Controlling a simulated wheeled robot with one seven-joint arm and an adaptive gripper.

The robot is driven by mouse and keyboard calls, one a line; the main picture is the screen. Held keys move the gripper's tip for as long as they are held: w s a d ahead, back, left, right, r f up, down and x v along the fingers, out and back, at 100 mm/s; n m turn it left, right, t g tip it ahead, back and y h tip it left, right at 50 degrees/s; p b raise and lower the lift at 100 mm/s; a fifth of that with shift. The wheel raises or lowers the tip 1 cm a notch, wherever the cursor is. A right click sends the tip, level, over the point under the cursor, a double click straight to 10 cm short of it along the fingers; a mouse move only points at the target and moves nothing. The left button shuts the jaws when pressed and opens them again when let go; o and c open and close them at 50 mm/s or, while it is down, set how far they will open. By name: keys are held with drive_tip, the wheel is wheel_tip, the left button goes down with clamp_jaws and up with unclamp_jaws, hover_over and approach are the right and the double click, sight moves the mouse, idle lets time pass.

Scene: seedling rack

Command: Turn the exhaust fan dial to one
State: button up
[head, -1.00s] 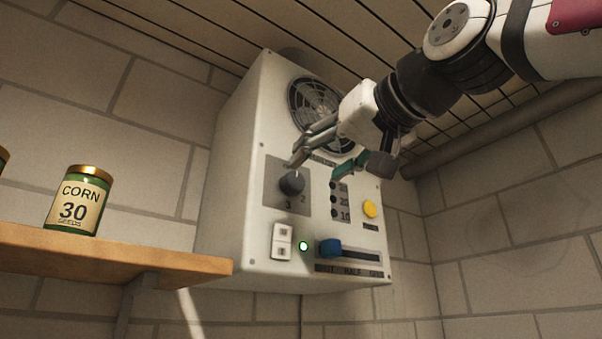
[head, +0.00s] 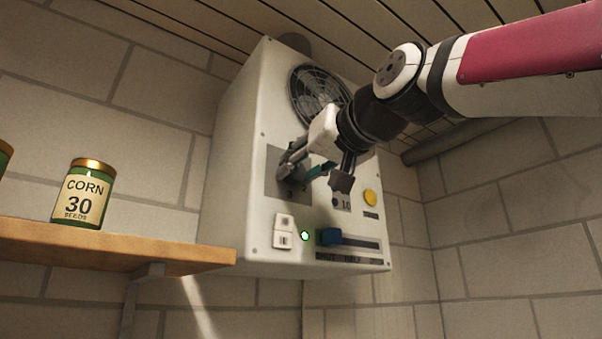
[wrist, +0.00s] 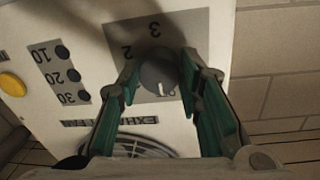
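The exhaust fan dial (wrist: 157,72) is a dark round knob on a grey plate (wrist: 190,27) of the white control box. In the wrist view, which is upside down, its white pointer mark faces the exhaust label, away from the 3; the 2 lies to the side. My gripper (wrist: 160,76) is open with one green-padded finger on each side of the knob. The right finger is very close to it; I cannot tell if it touches. In the head view my gripper (head: 292,171) covers most of the dial.
A wooden shelf (head: 120,257) with a corn seed can (head: 83,195) stands left.

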drive_tip(key=shift+c, duration=0.6)
drive_tip(key=shift+m, duration=0.3)
drive_tip(key=m+p, duration=0.2)
drive_tip(key=m, duration=0.3)
drive_tip(key=shift+r, duration=0.1)
drive_tip(key=m+g+p, duration=0.1)
drive_tip(key=m+p, duration=0.2)
drive_tip(key=m, duration=0.2)
drive_tip(key=shift+m, duration=0.3)
drive_tip(key=o, duration=1.2)
drive_tip(key=shift+c, duration=0.2)
